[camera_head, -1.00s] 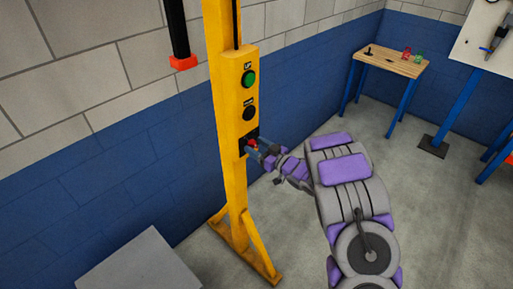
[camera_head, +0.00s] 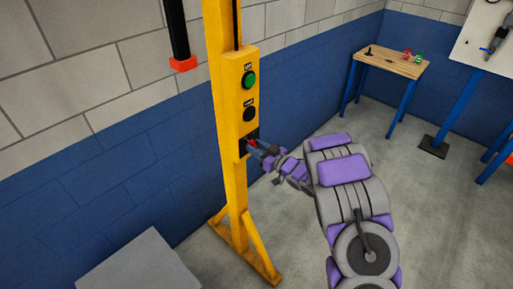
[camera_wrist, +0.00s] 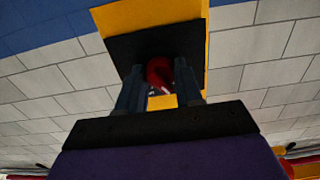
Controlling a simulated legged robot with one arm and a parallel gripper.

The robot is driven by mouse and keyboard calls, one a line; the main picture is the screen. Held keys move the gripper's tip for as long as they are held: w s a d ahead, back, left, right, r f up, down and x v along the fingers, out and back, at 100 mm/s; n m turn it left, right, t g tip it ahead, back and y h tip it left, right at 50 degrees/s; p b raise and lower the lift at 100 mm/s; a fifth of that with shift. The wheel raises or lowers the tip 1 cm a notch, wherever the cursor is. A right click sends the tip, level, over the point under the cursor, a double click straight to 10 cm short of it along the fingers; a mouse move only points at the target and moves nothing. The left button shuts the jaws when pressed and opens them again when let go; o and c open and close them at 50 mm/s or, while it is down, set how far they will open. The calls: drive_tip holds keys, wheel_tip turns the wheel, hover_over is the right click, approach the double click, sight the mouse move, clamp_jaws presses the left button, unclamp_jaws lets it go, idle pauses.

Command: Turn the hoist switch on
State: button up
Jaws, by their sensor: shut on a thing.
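The hoist switch is a red knob (camera_head: 252,142) on a black plate, low on the yellow hoist post (camera_head: 231,110). In the wrist view the red knob (camera_wrist: 159,72) sits between my two fingers, in front of the black plate (camera_wrist: 125,50). My gripper (camera_head: 259,148) reaches the switch from the right and is shut on the knob. It also shows in the wrist view (camera_wrist: 158,82), with a finger on each side of the knob. The fingers hide part of the knob, and I cannot read its marking.
A green button (camera_head: 249,80) and a black button (camera_head: 250,113) sit above the switch on the post. A grey box (camera_head: 140,265) stands at the lower left. A small wooden table (camera_head: 395,60) stands at the back right. The floor between is clear.

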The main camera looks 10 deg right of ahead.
drive_tip(key=shift+m+p, duration=0.3)
drive_tip(key=shift+p, duration=0.25)
drive_tip(key=shift+r+m+p, duration=0.2)
drive_tip(key=shift+m+p, duration=0.3)
drive_tip(key=shift+p, duration=0.6)
drive_tip(key=m+p, duration=0.4)
drive_tip(key=p, duration=0.2)
drive_tip(key=shift+p, duration=0.35)
drive_tip(key=m+p, duration=0.3)
drive_tip(key=m, duration=0.1)
drive_tip(key=shift+s+f+p, duration=0.1)
drive_tip(key=shift+p, duration=0.25)
drive_tip(key=shift+m+p, duration=0.55)
drive_tip(key=shift+m, duration=0.55)
drive_tip(key=shift+d, duration=0.1)
drive_tip(key=o, duration=1)
drive_tip(key=shift+d+f, duration=0.1)
